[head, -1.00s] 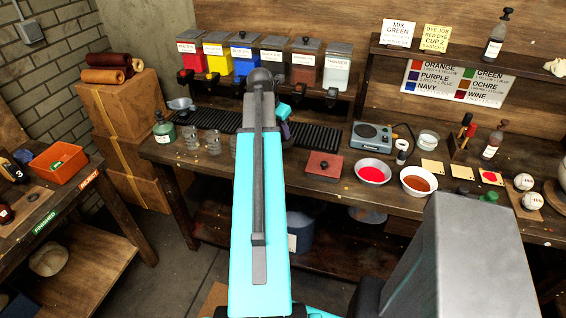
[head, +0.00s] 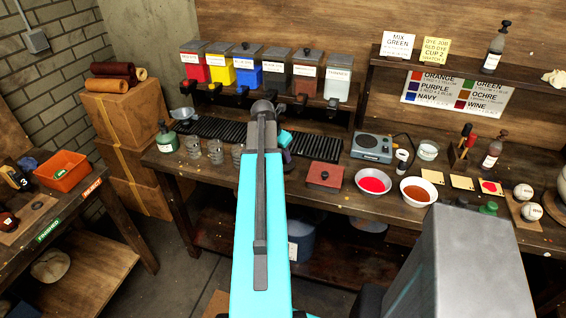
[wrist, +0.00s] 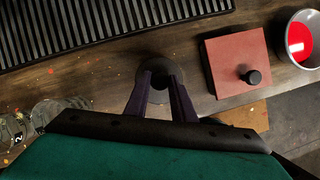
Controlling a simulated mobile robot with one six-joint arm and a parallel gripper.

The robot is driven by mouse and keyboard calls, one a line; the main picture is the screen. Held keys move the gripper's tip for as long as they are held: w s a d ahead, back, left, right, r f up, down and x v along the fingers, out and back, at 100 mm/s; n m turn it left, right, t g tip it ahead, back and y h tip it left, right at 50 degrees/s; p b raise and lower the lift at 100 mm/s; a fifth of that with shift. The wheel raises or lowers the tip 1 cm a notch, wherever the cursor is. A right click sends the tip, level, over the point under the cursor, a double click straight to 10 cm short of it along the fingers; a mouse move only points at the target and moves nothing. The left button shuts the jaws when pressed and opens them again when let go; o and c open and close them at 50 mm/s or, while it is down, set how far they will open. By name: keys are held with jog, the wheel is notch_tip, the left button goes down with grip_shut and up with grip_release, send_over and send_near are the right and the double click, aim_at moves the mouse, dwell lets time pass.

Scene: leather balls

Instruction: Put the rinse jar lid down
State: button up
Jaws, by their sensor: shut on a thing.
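My gripper (wrist: 160,85) has its two dark purple fingers closed on a dark round lid (wrist: 152,66) in the wrist view. The lid shows as a dark disc with a rounded middle, partly hidden by the fingers. It is over bare wooden bench, between the black slatted rack and the red box. I cannot tell whether it touches the bench. In the head view my arm hides the lid and most of the gripper. Clear glass jars (head: 193,147) stand left of my arm; they also show at the lower left of the wrist view (wrist: 50,112). I cannot tell which is the rinse jar.
A red box (wrist: 236,62) with a black knob stands right of the gripper. A bowl of red dye (head: 373,181) is beyond it. The black slatted rack (wrist: 75,28) lies behind. Dye dispensers (head: 250,68) line the shelf. Bench between rack and box is clear.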

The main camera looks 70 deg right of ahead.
jog(key=shift+f, duration=0.1)
jog(key=shift+f+p, duration=0.55)
jog(key=shift+f, duration=1.2)
jog(key=shift+f, duration=0.1)
jog(key=o, duration=1)
jog(key=shift+b+v, duration=1.35)
jog(key=shift+v, duration=4.75)
jog(key=shift+d, duration=0.15)
